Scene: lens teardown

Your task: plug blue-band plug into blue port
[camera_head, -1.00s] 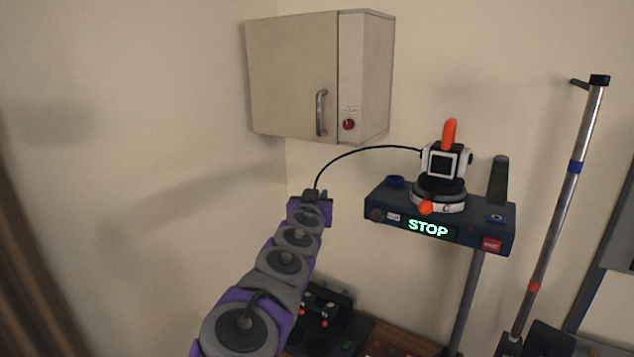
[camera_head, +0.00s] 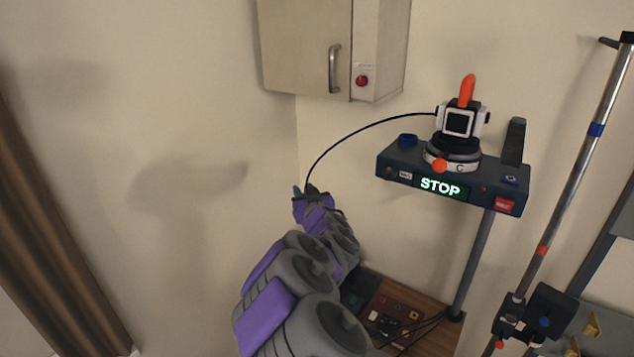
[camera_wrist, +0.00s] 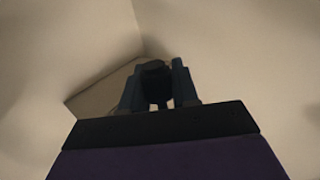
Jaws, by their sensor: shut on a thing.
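My gripper (camera_head: 307,190) is raised in front of the wall corner, left of the dark console. In the wrist view it is shut on a dark plug (camera_wrist: 154,70) between its two fingers. No blue band shows on the plug from here. A black cable (camera_head: 362,131) arcs from the gripper to the white and black device with an orange handle (camera_head: 460,122) on the console. A blue ring (camera_head: 408,138) sits on the console's back left. A small blue-marked square (camera_head: 510,180) is at its right. I cannot tell whether either is the blue port.
The console (camera_head: 400,164) shows a lit STOP sign and stands on a pole. A cabinet (camera_head: 305,45) hangs above. Below is a wooden bench (camera_head: 430,340) with a panel of coloured sockets (camera_head: 392,318). A tall metal pole (camera_head: 570,175) stands at right.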

